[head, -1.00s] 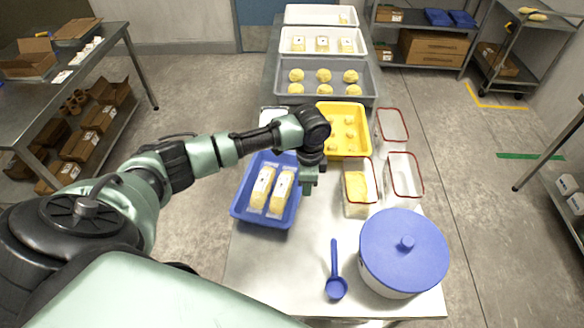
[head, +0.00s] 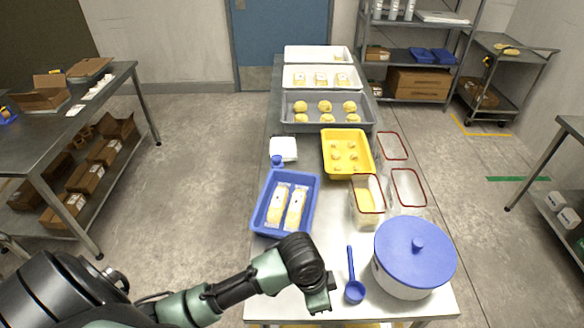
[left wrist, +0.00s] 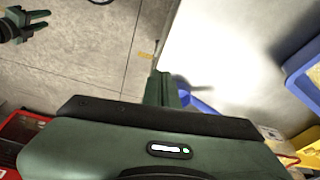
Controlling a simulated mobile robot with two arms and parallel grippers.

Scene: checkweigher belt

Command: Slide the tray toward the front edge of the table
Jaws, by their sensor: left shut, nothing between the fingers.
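A blue tray (head: 257,218) with two wrapped loaf-like packs (head: 296,208) lies on the left side of the steel table (head: 335,240) in the head view. A yellow tray (head: 325,152) with several small pale pieces lies farther back. My left gripper (head: 318,300) is shut and empty near the table's front edge, in front of the blue tray and apart from it. Its shut fingers (left wrist: 166,88) point at the table in the left wrist view. My right gripper (left wrist: 36,20) shows small at that view's upper left, its fingers seemingly apart.
A blue ladle (head: 353,288) lies just right of my left gripper. A white pot with a blue lid (head: 412,250) stands at the front right. Red-rimmed clear bins (head: 367,208) line the right side. A grey tray (head: 290,124) sits behind. The surface between the blue tray and bins is clear.

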